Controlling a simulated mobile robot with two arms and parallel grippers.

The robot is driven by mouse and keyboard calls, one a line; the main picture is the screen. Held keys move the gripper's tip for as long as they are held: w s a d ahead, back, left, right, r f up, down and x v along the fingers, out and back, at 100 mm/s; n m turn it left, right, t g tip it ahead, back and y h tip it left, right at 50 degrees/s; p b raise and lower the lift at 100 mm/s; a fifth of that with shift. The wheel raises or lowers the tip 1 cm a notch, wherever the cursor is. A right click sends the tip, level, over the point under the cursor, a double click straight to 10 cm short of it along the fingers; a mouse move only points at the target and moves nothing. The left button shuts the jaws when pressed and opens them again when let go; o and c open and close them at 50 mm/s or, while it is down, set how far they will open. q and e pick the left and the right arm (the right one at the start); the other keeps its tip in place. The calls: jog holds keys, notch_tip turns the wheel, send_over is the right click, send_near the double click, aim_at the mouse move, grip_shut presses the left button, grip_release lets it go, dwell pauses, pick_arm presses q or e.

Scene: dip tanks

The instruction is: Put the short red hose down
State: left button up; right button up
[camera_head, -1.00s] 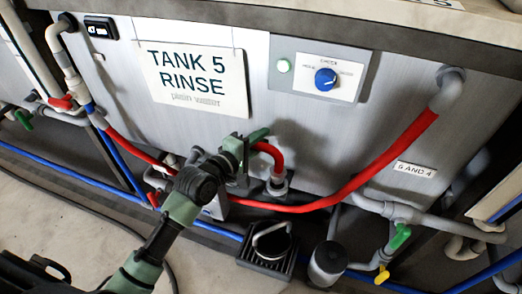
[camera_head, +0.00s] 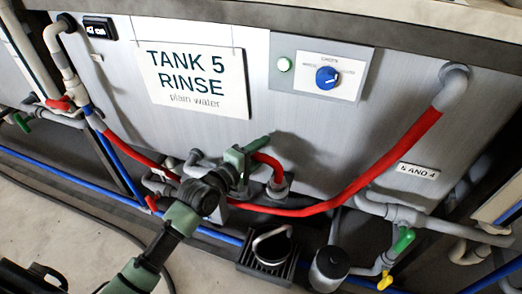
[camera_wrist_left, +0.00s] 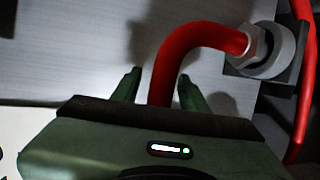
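The short red hose (camera_head: 268,159) is a bent piece beside the front of tank 5. Its right end sits in a grey fitting (camera_head: 279,188) low on the tank. In the left wrist view the hose (camera_wrist_left: 190,48) bends from a metal nut (camera_wrist_left: 256,45) down between my fingers. My left gripper (camera_head: 252,150) is at the hose's left part. In the wrist view its green fingertips (camera_wrist_left: 160,85) stand apart on either side of the hose, with a gap on the left side. The hose's other end is hidden behind the gripper. My right gripper is not in view.
A long red hose (camera_head: 365,177) sags across the tank front behind my arm. A black grated drain (camera_head: 262,266) and a grey canister (camera_head: 328,266) stand below. A blue pipe (camera_head: 75,178) runs along the floor. Valves (camera_head: 403,238) are at the right.

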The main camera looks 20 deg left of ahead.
aim_at(252, 157)
pick_arm(q)
jog(key=p+v, duration=0.1)
jog(key=v, duration=0.5)
jog(key=shift+r, duration=0.1)
jog(key=p+v, duration=0.1)
jog(key=v, duration=0.5)
jog(key=s+f+m+g+y, duration=0.5)
jog(key=s+f+m+g, duration=0.6)
jog(key=s+f+m, duration=0.5)
jog(key=s, duration=0.4)
jog(key=shift+d+f+m, duration=0.25)
jog(key=shift+d+m, duration=0.1)
jog(key=shift+m, duration=0.05)
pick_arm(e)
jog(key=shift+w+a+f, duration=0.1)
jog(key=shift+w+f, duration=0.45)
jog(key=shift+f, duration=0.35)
